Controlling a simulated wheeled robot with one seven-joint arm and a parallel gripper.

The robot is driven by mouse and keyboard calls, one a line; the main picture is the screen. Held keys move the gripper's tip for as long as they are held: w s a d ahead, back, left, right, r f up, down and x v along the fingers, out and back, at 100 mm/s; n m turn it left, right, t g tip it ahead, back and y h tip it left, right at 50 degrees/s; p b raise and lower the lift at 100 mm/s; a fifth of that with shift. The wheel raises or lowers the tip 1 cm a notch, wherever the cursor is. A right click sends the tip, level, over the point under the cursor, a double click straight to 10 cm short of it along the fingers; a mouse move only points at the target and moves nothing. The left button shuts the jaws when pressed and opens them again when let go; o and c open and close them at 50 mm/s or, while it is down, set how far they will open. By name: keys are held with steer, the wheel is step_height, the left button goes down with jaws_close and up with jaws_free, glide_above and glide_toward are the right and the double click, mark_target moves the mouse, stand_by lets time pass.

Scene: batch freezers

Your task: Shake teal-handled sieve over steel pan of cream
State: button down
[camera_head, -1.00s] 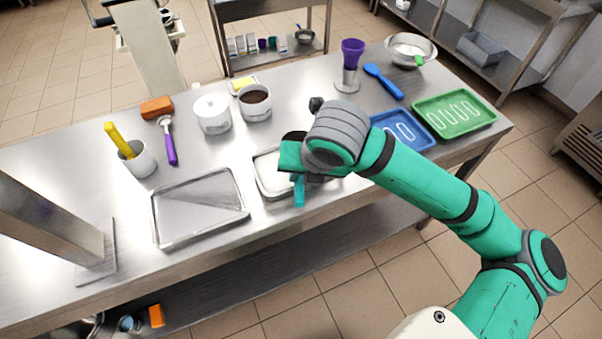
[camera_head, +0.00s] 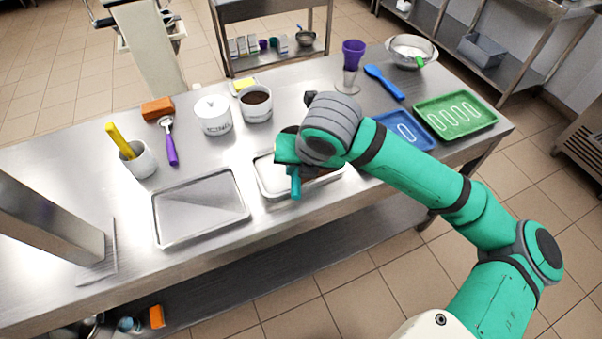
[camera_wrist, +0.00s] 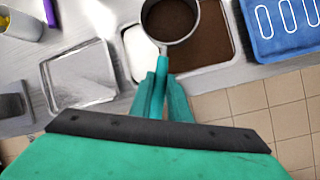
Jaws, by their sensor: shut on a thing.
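The teal-handled sieve (camera_wrist: 172,22) shows in the wrist view, a round metal rim with dark brown powder inside. My gripper (camera_wrist: 161,92) is shut on its teal handle (camera_wrist: 161,68), which also shows in the head view (camera_head: 295,184). The sieve is over the steel pan (camera_wrist: 130,62). In the wrist view, white cream (camera_wrist: 142,50) shows on the pan's left side and a brown layer (camera_wrist: 215,50) covers its right side. In the head view my wrist hides much of the pan (camera_head: 267,193) and the sieve's bowl. The gap between sieve and cream cannot be judged.
An empty steel tray (camera_head: 200,207) lies left of the pan. A blue tray (camera_head: 410,133) and a green tray (camera_head: 455,115) lie to the right. A white lidded pot (camera_head: 213,116) and a pot of brown powder (camera_head: 256,103) stand behind.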

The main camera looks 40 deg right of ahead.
steer(key=s, duration=0.3)
steer(key=shift+s+a, duration=0.25)
steer(key=shift+a, duration=0.15)
stand_by(0.5)
steer(key=w+a, duration=0.1)
steer(key=a, duration=0.6)
steer(key=shift+w+a, duration=0.15)
steer(key=shift+w, duration=0.25)
stand_by(4.0)
steer(key=shift+r, duration=0.15)
steer(key=shift+r, duration=2.35)
